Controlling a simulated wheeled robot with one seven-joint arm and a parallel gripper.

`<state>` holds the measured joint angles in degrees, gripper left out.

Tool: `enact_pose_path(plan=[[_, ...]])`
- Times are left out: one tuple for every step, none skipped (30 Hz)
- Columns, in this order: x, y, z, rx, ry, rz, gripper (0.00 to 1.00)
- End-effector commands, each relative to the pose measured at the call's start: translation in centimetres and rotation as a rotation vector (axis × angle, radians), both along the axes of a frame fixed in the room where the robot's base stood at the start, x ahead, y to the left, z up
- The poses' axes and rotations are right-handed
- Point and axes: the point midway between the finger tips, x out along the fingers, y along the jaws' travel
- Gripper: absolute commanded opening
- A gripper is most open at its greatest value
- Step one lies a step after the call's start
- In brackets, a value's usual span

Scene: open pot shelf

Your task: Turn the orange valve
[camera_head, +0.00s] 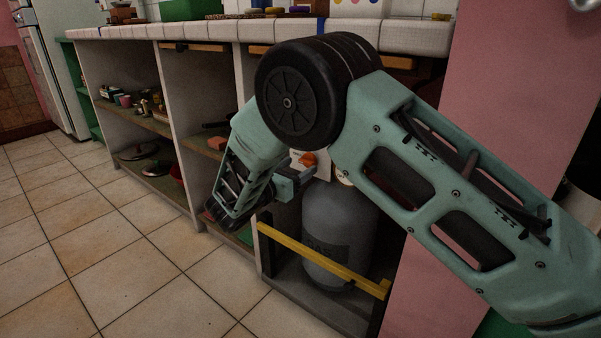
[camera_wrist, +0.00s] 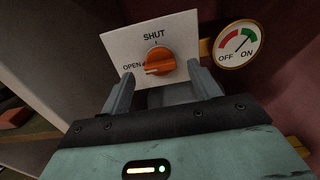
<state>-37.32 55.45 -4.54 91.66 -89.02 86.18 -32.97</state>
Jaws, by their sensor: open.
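The orange valve (camera_wrist: 160,61) is a round knob on a white plate (camera_wrist: 182,32) marked SHUT at the top and OPEN at the left. A pale mark on the knob is at its lower left, on the OPEN side. The valve also shows in the head view (camera_head: 308,159), above the grey gas bottle (camera_head: 338,225). My gripper (camera_wrist: 162,84) is open in front of the plate. Its two fingers stand left and right of the knob, just below it in the wrist view, with visible gaps. Contact with the knob is not visible.
A round gauge (camera_wrist: 236,47) with OFF and ON marks is right of the plate. A yellow bar (camera_head: 318,259) crosses in front of the gas bottle. Shelves with pots (camera_head: 150,175) stand at left under the tiled counter (camera_head: 215,31). The tiled floor (camera_head: 110,250) is clear.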

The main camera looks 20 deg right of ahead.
Motion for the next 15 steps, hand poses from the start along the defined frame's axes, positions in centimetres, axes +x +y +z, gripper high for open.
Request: enact_pose_path(plan=[[0.4, -0.6, -0.2, 0.002, -0.001, -0.002, 0.62], [0.6, -0.8, -0.1, 0.001, -0.002, -0.001, 0.62], [0.8, -1.1, -0.1, 0.001, -0.002, -0.001, 0.62], [0.9, -1.3, -0.1, 0.001, -0.002, -0.001, 0.62], [1.0, -1.4, 0.0, 0.001, -0.002, -0.001, 0.62], [1.1, -1.5, 0.0, 0.001, -0.002, -0.001, 0.62], [1.2, -1.6, 0.0, 0.001, -0.002, 0.000, 0.62], [1.2, -1.6, 0.0, 0.001, -0.002, 0.000, 0.62], [1.2, -1.7, 0.0, 0.001, -0.001, 0.000, 0.62], [1.2, -1.7, 0.0, 0.001, -0.001, 0.000, 0.62], [1.2, -1.7, 0.1, 0.001, -0.001, 0.000, 0.62], [1.2, -1.7, 0.1, 0.001, -0.001, 0.000, 0.62], [1.2, -1.7, 0.1, 0.001, -0.001, 0.001, 0.62], [1.2, -1.7, 0.1, 0.001, -0.001, 0.000, 0.62], [1.2, -1.7, 0.1, 0.001, -0.001, 0.000, 0.62]])
